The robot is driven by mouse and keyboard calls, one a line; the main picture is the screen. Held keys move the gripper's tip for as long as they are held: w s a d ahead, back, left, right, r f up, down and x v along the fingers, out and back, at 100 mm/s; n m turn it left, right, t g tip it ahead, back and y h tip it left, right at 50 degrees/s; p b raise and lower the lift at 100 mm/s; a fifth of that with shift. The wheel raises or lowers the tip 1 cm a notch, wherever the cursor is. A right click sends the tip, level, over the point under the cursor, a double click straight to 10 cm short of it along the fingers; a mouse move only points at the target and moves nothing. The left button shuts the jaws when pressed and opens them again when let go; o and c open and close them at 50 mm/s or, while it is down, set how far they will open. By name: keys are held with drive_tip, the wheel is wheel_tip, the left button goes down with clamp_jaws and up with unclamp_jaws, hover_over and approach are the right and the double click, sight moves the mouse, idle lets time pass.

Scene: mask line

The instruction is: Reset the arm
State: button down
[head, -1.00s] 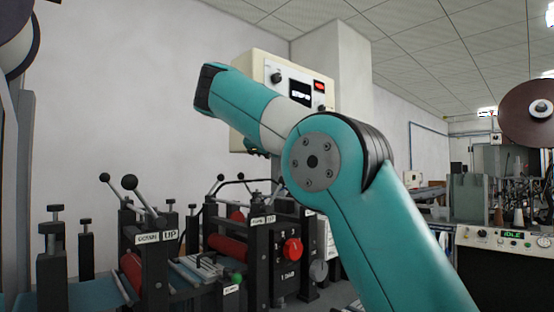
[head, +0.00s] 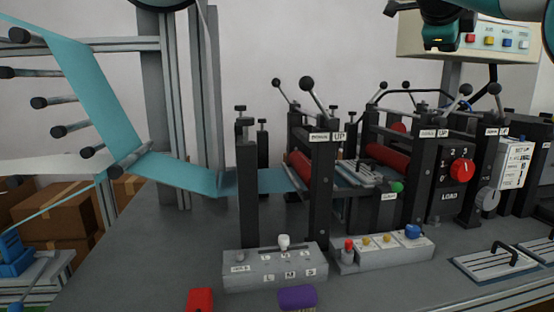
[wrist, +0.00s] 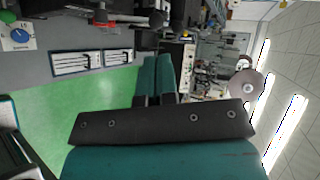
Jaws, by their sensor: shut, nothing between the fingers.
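My gripper (wrist: 157,62) shows in the wrist view, with its two teal fingers together and nothing between them. It points away over the green floor (wrist: 95,100) and touches nothing that I can see. In the head view only part of my teal arm shows, at the top right, in front of the cream control box (head: 480,38). The rest of the arm is outside that view.
The grey bench carries black roller stands (head: 320,185), a red LOAD knob (head: 462,170) and a switch box (head: 275,268). A teal web (head: 190,172) runs in from the left. Vented plates (head: 490,264) lie at the right. Cardboard boxes (head: 60,205) stand at the left.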

drive_tip(key=s+a+f+n+y+p, duration=0.2)
drive_tip(key=s+a+f+n+y, duration=0.15)
drive_tip(key=a+f+n, duration=0.55)
drive_tip(key=s+a+f+n+y+p, duration=0.2)
drive_tip(key=a+f+n+y, duration=0.25)
drive_tip(key=n, duration=0.75)
drive_tip(key=s+a+f+n+g+y, duration=0.1)
drive_tip(key=s+a+f+n+g, duration=0.2)
drive_tip(key=s, duration=0.6)
drive_tip(key=s+a+f+n+g+y+p, duration=0.1)
drive_tip(key=s+a+f+n+g+y, duration=0.1)
drive_tip(key=s+f+n, duration=0.3)
drive_tip(key=s+a+f+n+g+y+p, duration=0.1)
drive_tip(key=s+a+f+n+g+y, duration=0.1)
drive_tip(key=s, duration=1.1)
wheel_tip(320, 180, down, 3)
drive_tip(key=a+n+g, duration=0.1)
drive_tip(key=a+n, duration=0.1)
drive_tip(key=n, duration=0.2)
drive_tip(key=shift+a+g, duration=0.2)
drive_tip(key=shift+g, duration=0.1)
drive_tip(key=shift+f, duration=0.1)
